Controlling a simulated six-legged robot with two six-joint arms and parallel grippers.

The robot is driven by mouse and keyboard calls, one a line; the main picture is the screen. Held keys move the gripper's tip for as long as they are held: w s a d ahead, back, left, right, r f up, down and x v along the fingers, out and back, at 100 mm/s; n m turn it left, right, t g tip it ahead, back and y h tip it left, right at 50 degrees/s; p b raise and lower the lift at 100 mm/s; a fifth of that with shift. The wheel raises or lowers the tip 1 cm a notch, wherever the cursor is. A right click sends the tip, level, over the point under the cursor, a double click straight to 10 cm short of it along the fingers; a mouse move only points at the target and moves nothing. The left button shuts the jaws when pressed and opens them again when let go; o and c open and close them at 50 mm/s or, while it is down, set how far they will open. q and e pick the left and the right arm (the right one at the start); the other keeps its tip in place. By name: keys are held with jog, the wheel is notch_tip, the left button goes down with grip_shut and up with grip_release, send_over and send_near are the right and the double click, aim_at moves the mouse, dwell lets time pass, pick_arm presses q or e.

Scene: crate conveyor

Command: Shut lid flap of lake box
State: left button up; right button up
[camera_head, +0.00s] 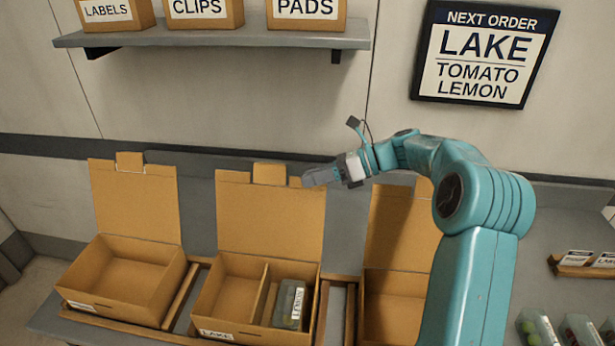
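The lake box (236,336) is the middle of three brown cardboard boxes, with a label reading LAKE on its front. Its lid flap (268,221) stands open and upright at the back, with a tab on top. Inside, a divider makes two compartments; the left one looks empty and the right one holds a clear container with a white label (289,304). My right gripper (312,180) is at the upper right corner of this lid flap, pointing left. I cannot tell whether it touches the flap, or whether its fingers are open. My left gripper is not in view.
An open, empty box (122,282) stands to the left and another open box (395,287) to the right, partly behind my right arm. Wooden rails run between the boxes. A sign (484,54) reads LAKE, TOMATO, LEMON. Clear containers (538,327) lie at lower right.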

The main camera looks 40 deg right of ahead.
jog(key=shift+w+a, duration=0.25)
jog(key=shift+a, duration=0.3)
jog(key=shift+w+f, duration=0.1)
jog(key=shift+f, duration=0.05)
jog(key=shift+w+f, duration=0.3)
jog(key=shift+w, duration=0.1)
jog(key=shift+s+a+r, duration=0.1)
jog(key=shift+c, duration=0.6)
jog(key=shift+s+r, duration=0.1)
jog(key=shift+s, duration=0.05)
grip_shut()
jog(key=shift+w+f, duration=0.2)
jog(key=shift+s, duration=0.1)
jog(key=shift+r, duration=0.1)
